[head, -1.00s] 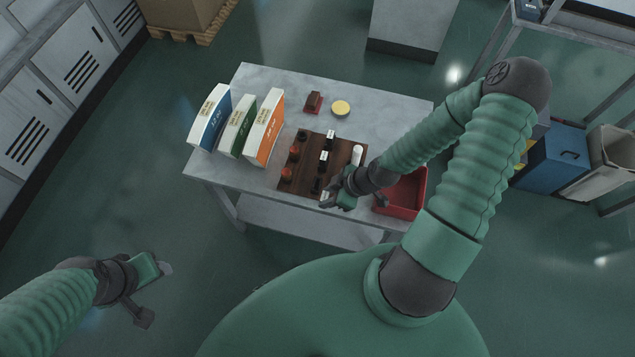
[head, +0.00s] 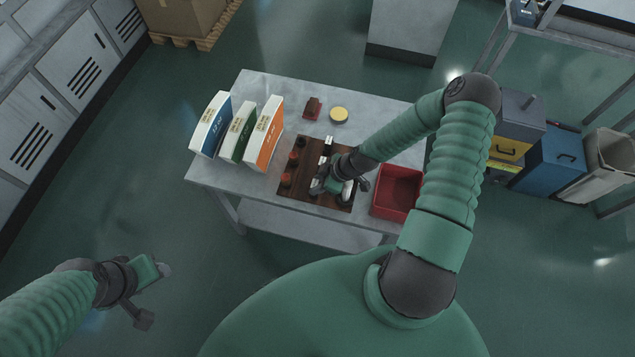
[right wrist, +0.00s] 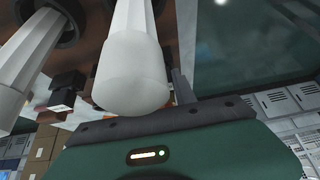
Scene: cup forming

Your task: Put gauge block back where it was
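A brown board (head: 284,190) on the table carries orange-red round pieces (head: 287,179) on its left and black blocks with white labels (head: 327,146) in its middle. I cannot tell which piece is the gauge block. My right gripper (head: 328,189) is low over the board's front right and hides part of it. A white rounded piece (head: 347,190) shows beside it. The right wrist view shows two pale pegs, the middle one (right wrist: 131,72) close to my gripper body, and a dark block (right wrist: 66,92). Contact is unclear. My left gripper (head: 158,280) is off the table, its fingers unclear.
A red tray (head: 378,207) lies right of the board. Blue, green and orange binders (head: 262,134) stand at the left. A dark red block (head: 312,106) and a yellow disc (head: 339,115) lie behind the board. The grey tabletop (head: 265,88) is clear at the back left.

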